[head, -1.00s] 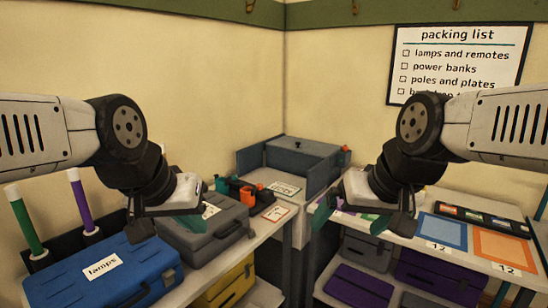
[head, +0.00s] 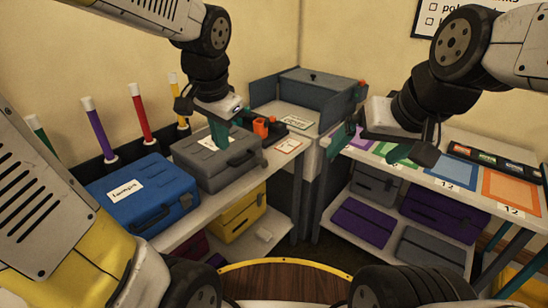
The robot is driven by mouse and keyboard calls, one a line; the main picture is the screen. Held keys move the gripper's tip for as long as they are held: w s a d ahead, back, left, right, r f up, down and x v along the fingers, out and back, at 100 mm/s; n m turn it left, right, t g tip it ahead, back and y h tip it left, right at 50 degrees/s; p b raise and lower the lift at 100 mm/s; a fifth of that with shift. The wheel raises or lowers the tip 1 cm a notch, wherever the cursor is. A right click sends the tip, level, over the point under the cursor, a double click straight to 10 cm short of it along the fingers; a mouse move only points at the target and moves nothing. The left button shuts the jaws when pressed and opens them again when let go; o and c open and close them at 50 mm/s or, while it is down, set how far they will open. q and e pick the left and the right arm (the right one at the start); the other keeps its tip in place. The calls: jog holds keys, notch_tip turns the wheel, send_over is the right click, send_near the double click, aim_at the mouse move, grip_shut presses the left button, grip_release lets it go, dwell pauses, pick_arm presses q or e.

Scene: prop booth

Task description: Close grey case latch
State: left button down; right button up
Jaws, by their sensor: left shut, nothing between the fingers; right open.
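The grey case (head: 208,177) lies on the left bench, its lid looking down, with a dark handle (head: 243,158) on its front right side. The latch is too small to make out. My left gripper (head: 220,142) is shut and empty, its teal fingers pointing down over the top of the case, in front of part of the lid. I cannot tell whether they touch it. My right gripper (head: 368,146) is open and empty above the left end of the right bench, its teal fingers wide apart.
Coloured poles (head: 140,120) stand behind. Cases, including a yellow one (head: 240,213), fill the lower shelves.

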pick_arm(q)
jog(key=w+d+f+m+g+y, duration=0.1)
jog(key=w+d+f+m+y, duration=0.15)
jog(key=w+f+m, duration=0.45)
jog(key=m+t+y, duration=0.4)
jog(key=m+y, duration=0.2)
jog(key=m, duration=0.6)
send_near(266, 174)
jog(key=s+d, duration=0.2)
jog(key=d, duration=0.1)
jog(key=shift+s+f, duration=0.15)
jog(key=shift+f, duration=0.2)
jog(key=w+a+f, duration=0.1)
jog(key=a, duration=0.1)
jog(key=w+a+f, duration=0.1)
jog(key=w+a, duration=0.1)
jog(key=a, duration=0.1)
jog(key=w+a+f, duration=0.1)
jog(key=w+a, duration=0.1)
jog(key=shift+w+a, duration=0.1)
jog(key=shift+a, duration=0.05)
jog(key=shift+w+a+r, duration=0.1)
jog(key=shift+r, duration=0.55)
